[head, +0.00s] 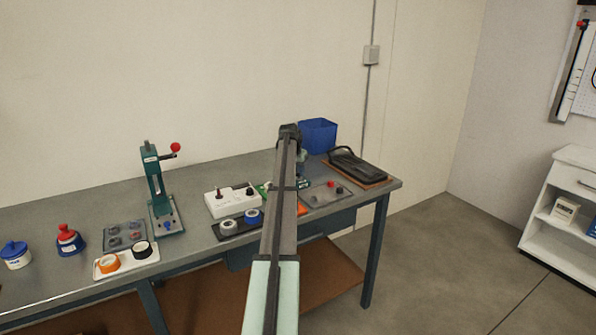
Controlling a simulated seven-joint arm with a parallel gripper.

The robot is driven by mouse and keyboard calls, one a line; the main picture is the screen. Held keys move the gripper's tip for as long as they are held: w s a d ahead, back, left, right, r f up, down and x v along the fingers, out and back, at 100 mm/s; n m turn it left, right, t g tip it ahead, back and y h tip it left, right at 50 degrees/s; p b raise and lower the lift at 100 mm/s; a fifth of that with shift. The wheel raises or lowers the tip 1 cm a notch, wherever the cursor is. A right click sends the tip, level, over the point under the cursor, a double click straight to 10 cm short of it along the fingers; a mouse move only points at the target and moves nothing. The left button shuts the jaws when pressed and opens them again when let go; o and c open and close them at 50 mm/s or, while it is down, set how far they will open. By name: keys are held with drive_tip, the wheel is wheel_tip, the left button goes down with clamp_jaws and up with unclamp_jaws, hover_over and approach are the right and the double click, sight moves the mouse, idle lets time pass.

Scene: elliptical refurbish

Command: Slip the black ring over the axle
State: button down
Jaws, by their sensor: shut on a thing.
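My arm reaches up the middle of the head view and over the bench. Its far end hides my gripper, so neither the fingers nor anything in them shows. No ring that I can make out for certain as the task's black ring is visible; a black roll or ring (142,249) lies in a white tray (107,275) at the front left. A black pedal-like part (357,166) lies on a brown board (385,182) at the bench's right end. I cannot make out an axle on it.
A green press (155,185) with a red knob stands on the grey bench (190,258). A white block (228,206), a dark tray (223,236) with white and blue rolls, a grey mat (320,197) and a blue bin (319,135) surround my arm.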

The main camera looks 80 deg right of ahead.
drive_tip(key=shift+r, duration=1.6)
idle(0.9)
idle(0.6)
drive_tip(key=c, duration=1.2)
unclamp_jaws()
drive_tip(key=v, duration=1.1)
drive_tip(key=shift+w, duration=0.1)
